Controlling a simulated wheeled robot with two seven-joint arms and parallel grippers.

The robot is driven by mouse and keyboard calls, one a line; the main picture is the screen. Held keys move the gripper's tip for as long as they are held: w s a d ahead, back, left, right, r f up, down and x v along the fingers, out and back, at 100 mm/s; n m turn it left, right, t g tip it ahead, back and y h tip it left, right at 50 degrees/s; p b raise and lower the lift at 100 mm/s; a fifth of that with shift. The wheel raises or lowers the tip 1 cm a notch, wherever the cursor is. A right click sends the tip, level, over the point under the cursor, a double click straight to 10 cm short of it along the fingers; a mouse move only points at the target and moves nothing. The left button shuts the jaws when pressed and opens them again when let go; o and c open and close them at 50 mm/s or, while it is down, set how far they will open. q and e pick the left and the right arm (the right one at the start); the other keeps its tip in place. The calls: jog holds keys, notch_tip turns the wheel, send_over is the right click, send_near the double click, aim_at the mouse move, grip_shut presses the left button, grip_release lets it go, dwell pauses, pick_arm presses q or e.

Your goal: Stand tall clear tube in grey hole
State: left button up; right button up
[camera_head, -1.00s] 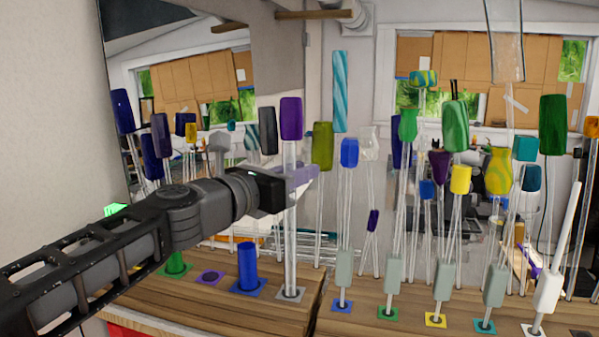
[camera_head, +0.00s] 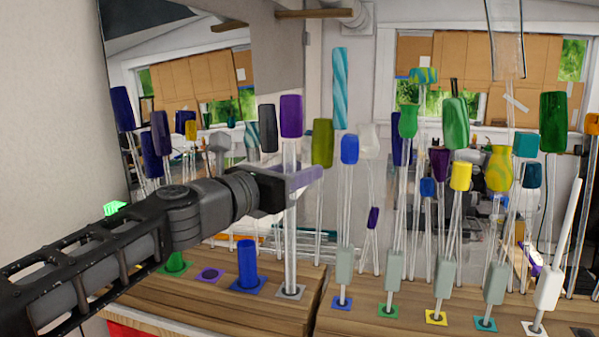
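The tall clear tube (camera_head: 291,240) stands upright, its lower end at the grey square holder (camera_head: 291,292) on the wooden table. Whether its end is seated in the hole is hard to see. My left gripper (camera_head: 300,179) reaches in from the left, its pale purple fingers level across the tube's upper part. The fingers overlap the tube; I see them from the side, so the gap between them is hidden. A purple block (camera_head: 291,116) shows in line above the tube. My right gripper is not in view.
Left of the tube are a blue cylinder on a blue square (camera_head: 248,265), a purple square (camera_head: 209,275) and a green holder (camera_head: 175,264). Right, across a gap, several rods with pale grips (camera_head: 344,267) stand in coloured squares. A mirror stands behind.

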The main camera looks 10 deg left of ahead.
pick_arm(q)
jog(key=shift+o, duration=1.1)
jog(key=v, duration=0.7)
jog(key=shift+s+a, duration=0.2)
jog(key=shift+s, duration=0.15)
